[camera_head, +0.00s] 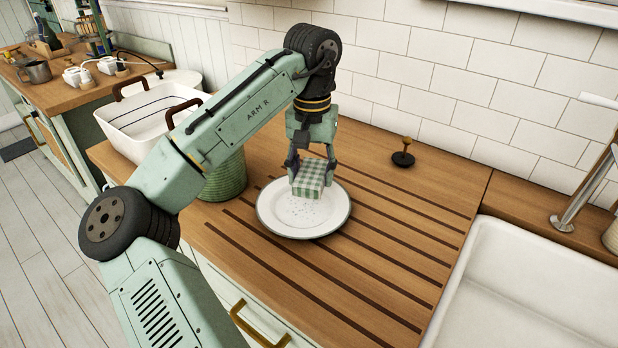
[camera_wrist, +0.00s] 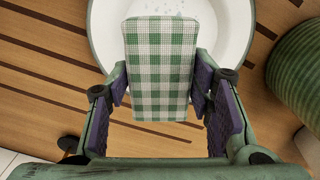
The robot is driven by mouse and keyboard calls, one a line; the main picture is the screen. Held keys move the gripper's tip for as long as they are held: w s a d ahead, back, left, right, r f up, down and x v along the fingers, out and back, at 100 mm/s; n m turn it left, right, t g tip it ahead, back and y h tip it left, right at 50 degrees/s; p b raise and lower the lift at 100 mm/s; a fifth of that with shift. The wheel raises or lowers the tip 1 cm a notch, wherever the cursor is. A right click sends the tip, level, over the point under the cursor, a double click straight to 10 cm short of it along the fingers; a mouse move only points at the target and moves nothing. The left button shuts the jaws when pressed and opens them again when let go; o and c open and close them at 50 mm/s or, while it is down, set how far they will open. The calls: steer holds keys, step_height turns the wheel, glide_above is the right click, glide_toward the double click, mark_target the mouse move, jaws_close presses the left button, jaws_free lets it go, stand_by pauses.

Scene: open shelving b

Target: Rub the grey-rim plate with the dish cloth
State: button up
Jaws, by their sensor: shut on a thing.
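The grey-rim plate (camera_head: 282,225) lies flat on the grooved wooden counter, white with a thin grey rim and small bluish specks on its face. It also shows in the wrist view (camera_wrist: 105,30). The dish cloth (camera_head: 308,178) is a folded green-and-white checked block. My gripper (camera_head: 312,165) is shut on the dish cloth and points down over the back part of the plate. In the wrist view the cloth (camera_wrist: 160,70) sits between the two purple finger pads and covers part of the plate. I cannot tell whether the cloth touches the plate.
A green ribbed pot (camera_head: 228,178) stands left of the plate, close by, partly behind my arm. A white tub with brown handles (camera_head: 140,130) is farther left. A white sink (camera_head: 520,290) is at right. A small dark stand with a wooden knob (camera_head: 403,155) is at the back.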

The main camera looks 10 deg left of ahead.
steer(key=shift+r, duration=1.45)
